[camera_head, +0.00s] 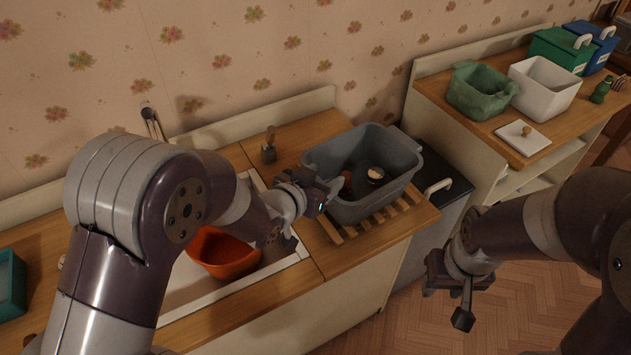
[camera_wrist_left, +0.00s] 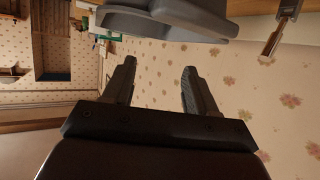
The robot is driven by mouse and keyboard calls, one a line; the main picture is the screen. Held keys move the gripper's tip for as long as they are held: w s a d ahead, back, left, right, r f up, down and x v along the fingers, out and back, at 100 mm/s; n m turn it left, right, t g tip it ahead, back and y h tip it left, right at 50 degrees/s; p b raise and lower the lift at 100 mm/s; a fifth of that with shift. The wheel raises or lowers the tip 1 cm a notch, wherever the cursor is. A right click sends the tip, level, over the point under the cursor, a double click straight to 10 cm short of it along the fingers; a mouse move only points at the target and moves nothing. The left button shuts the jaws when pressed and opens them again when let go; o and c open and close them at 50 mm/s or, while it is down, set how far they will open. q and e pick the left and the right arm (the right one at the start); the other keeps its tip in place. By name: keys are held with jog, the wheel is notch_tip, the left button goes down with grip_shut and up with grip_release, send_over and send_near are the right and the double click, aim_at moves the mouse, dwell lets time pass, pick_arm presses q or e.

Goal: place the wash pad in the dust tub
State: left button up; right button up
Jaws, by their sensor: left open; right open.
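A grey tub (camera_head: 345,205), which may be the dust tub, stands on a slatted wooden rack on the counter. It holds a small round item with a pale top (camera_head: 375,175) and a brown item (camera_head: 346,184); I cannot tell whether either is the wash pad. My left gripper (camera_head: 322,199) is at the tub's left side, open and with nothing seen between its fingers. In the left wrist view the open fingers (camera_wrist_left: 160,72) point toward the grey tub (camera_wrist_left: 185,15) at the top. My right gripper (camera_head: 462,300) is open and empty over the floor.
An orange bowl (camera_head: 222,252) sits in the sink under my left arm. A wooden-handled tool (camera_head: 269,146) stands behind the gripper. A teal box (camera_head: 10,285) is far left.

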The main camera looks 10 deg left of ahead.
pick_arm(q)
jog(key=s+a+f+n+g+y, duration=0.2)
jog(key=s+a+f+g+y, duration=0.15)
jog(key=a, duration=0.45)
jog(key=s+a+n+g+y, duration=0.1)
jog(key=s+a+g, duration=0.1)
jog(key=s, duration=0.5)
jog(key=s+a+n+g+y, duration=0.1)
jog(key=s+a+n+g, duration=0.1)
jog(key=s+g, duration=0.3)
jog(key=s+a, duration=0.1)
jog(key=s, duration=0.2)
jog(key=shift+s+a+f, duration=0.15)
jog(key=shift+a+f, duration=0.1)
jog(key=shift+f, duration=0.15)
jog(key=shift+y, duration=0.25)
